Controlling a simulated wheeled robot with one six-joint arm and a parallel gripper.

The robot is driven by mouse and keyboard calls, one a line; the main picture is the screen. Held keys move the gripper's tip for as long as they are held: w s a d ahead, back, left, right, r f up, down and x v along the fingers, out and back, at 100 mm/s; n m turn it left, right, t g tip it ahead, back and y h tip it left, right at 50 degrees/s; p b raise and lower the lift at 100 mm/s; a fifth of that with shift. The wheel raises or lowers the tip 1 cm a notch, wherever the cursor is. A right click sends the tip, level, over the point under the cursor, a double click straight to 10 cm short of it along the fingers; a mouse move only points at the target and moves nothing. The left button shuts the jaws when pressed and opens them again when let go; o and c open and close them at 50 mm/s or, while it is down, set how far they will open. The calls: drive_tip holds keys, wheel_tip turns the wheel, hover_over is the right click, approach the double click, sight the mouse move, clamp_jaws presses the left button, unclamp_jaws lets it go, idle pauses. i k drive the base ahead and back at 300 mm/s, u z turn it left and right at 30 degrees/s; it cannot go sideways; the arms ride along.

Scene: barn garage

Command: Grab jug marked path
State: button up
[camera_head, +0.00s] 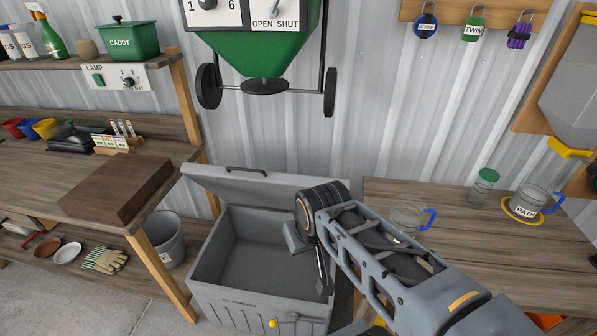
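The clear jug marked PATH (532,201) stands upright at the right of the wooden bench. It has a blue handle on its right side and a white label, and it sits on a yellow round mat (510,213). A second clear jug with a blue handle (407,214) stands further left on the bench, partly hidden by my arm; no label shows on it. My gripper (310,262) is over the open grey chest, well left of both jugs and touching neither. I see nothing held in it, but its fingers are too unclear to judge their gap.
A clear jar with a green lid (484,186) stands just left of the marked jug. The grey chest (235,299) has its lid raised. A hopper with a yellow spout (568,148) hangs at the upper right. Bare bench (455,235) lies between the jugs.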

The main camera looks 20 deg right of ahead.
sight(534, 192)
drive_tip(key=z, duration=4.25)
drive_tip(key=i, duration=2.4)
drive_tip(key=u, duration=1.55)
